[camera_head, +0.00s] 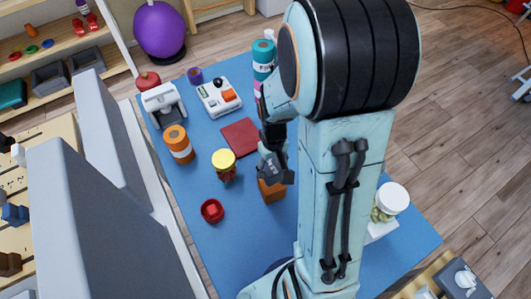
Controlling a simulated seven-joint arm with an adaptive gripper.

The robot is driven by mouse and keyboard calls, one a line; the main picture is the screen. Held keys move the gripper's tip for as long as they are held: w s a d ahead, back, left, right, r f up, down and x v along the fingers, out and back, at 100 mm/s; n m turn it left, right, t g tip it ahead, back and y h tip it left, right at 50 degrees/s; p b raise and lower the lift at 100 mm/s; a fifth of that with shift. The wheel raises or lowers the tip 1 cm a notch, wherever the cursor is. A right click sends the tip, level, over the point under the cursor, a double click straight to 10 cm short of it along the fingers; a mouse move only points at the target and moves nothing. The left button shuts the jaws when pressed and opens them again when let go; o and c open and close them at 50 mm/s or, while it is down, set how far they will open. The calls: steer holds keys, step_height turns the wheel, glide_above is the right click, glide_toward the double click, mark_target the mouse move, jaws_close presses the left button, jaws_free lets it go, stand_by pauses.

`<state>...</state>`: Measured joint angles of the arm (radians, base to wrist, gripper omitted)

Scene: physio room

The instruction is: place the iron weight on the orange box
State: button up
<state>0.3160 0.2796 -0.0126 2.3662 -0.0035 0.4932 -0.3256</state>
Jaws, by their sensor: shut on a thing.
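My gripper (271,158) is near the middle of the blue table, partly hidden by my own arm. It is shut on a dark grey piece, the iron weight (277,171), which is hard to separate from the dark fingers. The orange box (271,192) stands on the table directly below it in the picture. The weight overlaps the top of the box in this view. I cannot tell whether they touch.
A yellow-topped red stool-like item (223,163), a red cup (212,211) and an orange bottle (178,144) stand left of the box. A dark red pad (240,137) lies behind. A white-lidded jar (391,199) stands right of my arm. Blue table (232,245) is clear in front.

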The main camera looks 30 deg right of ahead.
mark_target(272, 173)
steer(key=shift+f, duration=1.45)
steer(key=shift+f, duration=0.15)
steer(key=o, duration=1.2)
steer(key=shift+o, duration=0.2)
steer(key=r, duration=1.2)
steer(key=shift+s+a+r, duration=0.15)
steer(key=shift+a+r, duration=0.1)
steer(key=s+a+r+n, duration=0.1)
steer(key=s+a+r, duration=0.2)
steer(key=s+a, duration=0.6)
steer(key=s, duration=0.3)
steer(key=shift+a+r+y, duration=0.35)
steer(key=shift+y, duration=0.05)
